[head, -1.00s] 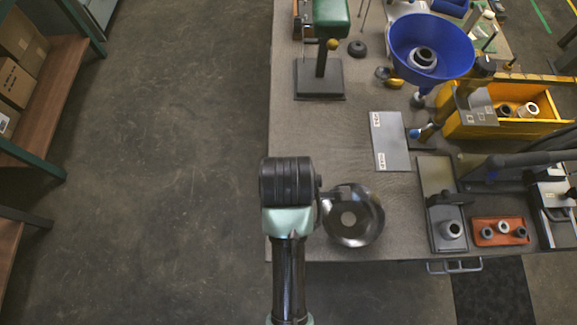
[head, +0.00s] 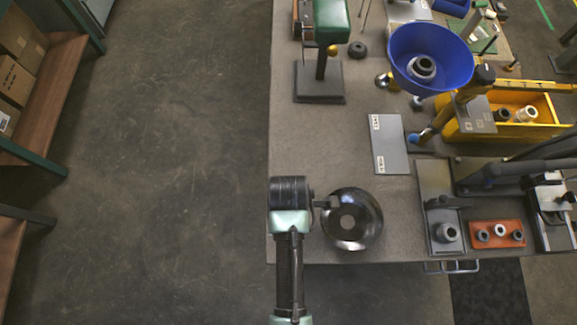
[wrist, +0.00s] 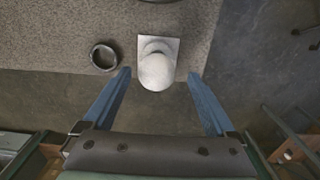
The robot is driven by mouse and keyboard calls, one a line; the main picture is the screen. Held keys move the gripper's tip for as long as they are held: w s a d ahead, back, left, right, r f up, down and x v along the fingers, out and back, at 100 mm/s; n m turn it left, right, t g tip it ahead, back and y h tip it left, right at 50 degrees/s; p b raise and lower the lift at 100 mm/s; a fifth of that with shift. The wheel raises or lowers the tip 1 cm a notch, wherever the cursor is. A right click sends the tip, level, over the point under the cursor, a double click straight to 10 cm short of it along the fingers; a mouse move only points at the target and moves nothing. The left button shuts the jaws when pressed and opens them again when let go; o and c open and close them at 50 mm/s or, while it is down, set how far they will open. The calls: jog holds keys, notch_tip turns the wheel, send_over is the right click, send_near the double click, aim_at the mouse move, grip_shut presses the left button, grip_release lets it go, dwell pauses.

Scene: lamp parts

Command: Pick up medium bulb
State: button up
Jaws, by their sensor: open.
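In the wrist view, a white rounded bulb (wrist: 156,71) stands at a pale square base plate near the table's edge. Its size class cannot be told. My gripper (wrist: 157,79) is open, with one blue finger on each side of the bulb. There are visible gaps at both sides, and nothing is gripped.
A dark ring (wrist: 104,57) lies left of the bulb in the wrist view. In the head view, a grey plate (head: 389,145), an orange tray (head: 497,244) with several sockets, a blue shade (head: 405,72) and a yellow bin (head: 480,129) occupy the table. Floor lies left.

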jog(key=shift+w+f, duration=0.2)
jog(key=shift+f, duration=1.5)
jog(key=c, duration=1.2)
